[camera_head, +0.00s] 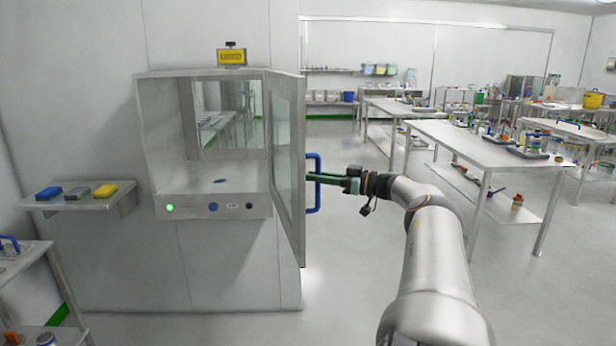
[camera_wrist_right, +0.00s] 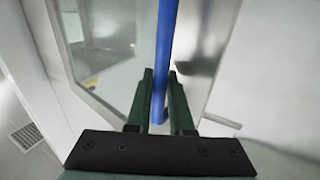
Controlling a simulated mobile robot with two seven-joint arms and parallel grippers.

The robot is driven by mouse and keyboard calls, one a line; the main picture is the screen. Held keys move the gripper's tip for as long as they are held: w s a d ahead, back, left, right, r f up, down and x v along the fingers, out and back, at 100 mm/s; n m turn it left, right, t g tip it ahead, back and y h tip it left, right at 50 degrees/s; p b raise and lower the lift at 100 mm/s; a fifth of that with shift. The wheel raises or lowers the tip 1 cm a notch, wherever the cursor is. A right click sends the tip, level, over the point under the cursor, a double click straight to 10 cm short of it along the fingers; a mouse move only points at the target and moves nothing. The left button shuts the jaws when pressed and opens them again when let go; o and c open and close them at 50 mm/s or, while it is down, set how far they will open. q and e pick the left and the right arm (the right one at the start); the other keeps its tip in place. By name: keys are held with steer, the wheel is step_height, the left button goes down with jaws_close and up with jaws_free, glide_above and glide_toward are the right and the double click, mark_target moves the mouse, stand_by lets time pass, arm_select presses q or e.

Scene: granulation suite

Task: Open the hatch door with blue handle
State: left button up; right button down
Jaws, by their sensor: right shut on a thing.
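The hatch door (camera_head: 290,150) stands swung open on the right side of the steel hatch box (camera_head: 160,130). Its glass pane and frame also show in the right wrist view (camera_wrist_right: 110,50). The blue handle (camera_head: 314,161) is on the door's outer face, upright. My right gripper (camera_head: 318,178) is shut on the blue handle. In the right wrist view the blue bar (camera_wrist_right: 166,50) passes between the two green fingers (camera_wrist_right: 160,95). The hatch interior is visible, with a small dark blue item (camera_head: 220,181) on its floor. My left gripper is not in view.
A wall shelf (camera_head: 75,200) with several coloured sponge-like blocks is left of the hatch. A rack (camera_head: 25,265) stands at the lower left. Steel tables (camera_head: 480,145) with labware fill the right. The floor right of the door (camera_head: 350,250) is clear.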

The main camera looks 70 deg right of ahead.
steer(key=shift+f, duration=0.4)
steer(key=c, duration=1.3)
jaws_free()
steer(key=shift+a, duration=0.1)
steer(key=o, duration=0.5)
steer(key=shift+s+r, duration=0.1)
steer(key=shift+r, duration=0.15)
steer(key=shift+s+r+p, duration=0.1)
steer(key=shift+s+p, duration=0.15)
steer(key=shift+p, duration=0.2)
steer(key=s+p, duration=0.4)
steer(key=s, duration=0.8)
steer(key=shift+d, duration=0.45)
